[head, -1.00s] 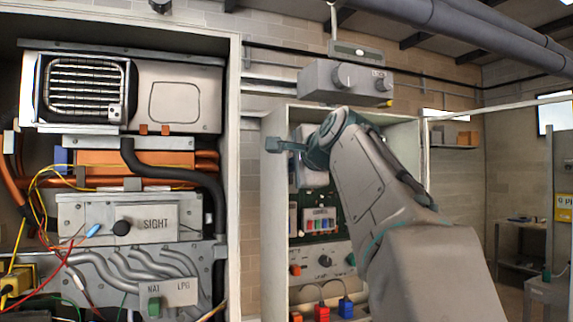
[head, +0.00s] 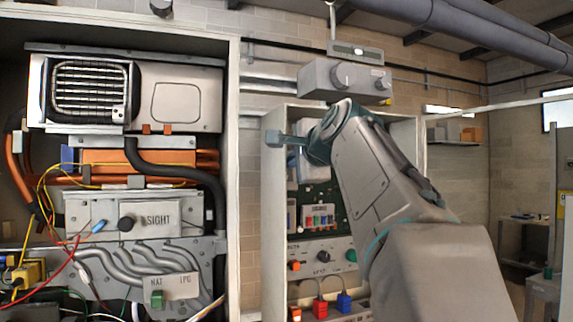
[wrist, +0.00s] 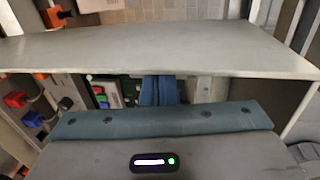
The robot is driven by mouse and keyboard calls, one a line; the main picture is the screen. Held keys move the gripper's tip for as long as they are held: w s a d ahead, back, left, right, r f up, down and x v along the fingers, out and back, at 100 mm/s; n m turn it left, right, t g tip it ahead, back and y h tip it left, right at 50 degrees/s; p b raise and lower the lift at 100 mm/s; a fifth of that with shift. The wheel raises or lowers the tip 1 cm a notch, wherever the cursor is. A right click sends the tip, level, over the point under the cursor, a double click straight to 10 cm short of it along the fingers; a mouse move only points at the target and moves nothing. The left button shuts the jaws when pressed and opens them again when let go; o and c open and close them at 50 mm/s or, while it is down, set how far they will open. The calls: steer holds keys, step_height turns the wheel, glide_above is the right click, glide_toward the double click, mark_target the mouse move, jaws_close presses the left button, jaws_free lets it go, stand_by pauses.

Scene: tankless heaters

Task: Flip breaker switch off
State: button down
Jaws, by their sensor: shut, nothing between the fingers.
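The open cabinet (head: 249,205) right of centre holds a dark green board with a small panel of coloured switches (head: 318,217). I cannot tell which part is the breaker switch; my arm covers some of the cabinet. My gripper (head: 275,139) is in front of the cabinet's upper left, pointing left, above and to the left of the coloured switches. In the wrist view its blue-grey fingers (wrist: 158,90) are together with nothing between them, beside the pale cabinet wall. The coloured switches are apart from the fingers.
A heater cabinet (head: 234,180) with pipes, wires and a SIGHT panel (head: 150,215) stands open at the left. Red and blue plugs (head: 344,303) sit low in the right cabinet. A grey box with knobs (head: 345,80) is above it. Shelves stand at the far right.

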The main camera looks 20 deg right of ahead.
steer(key=s+r, duration=0.4)
steer(key=s, duration=0.5)
steer(key=shift+s+a+r+b, duration=0.15)
steer(key=shift+s+r+b, duration=0.05)
steer(key=shift+s+b, duration=0.15)
steer(key=shift+f, duration=0.1)
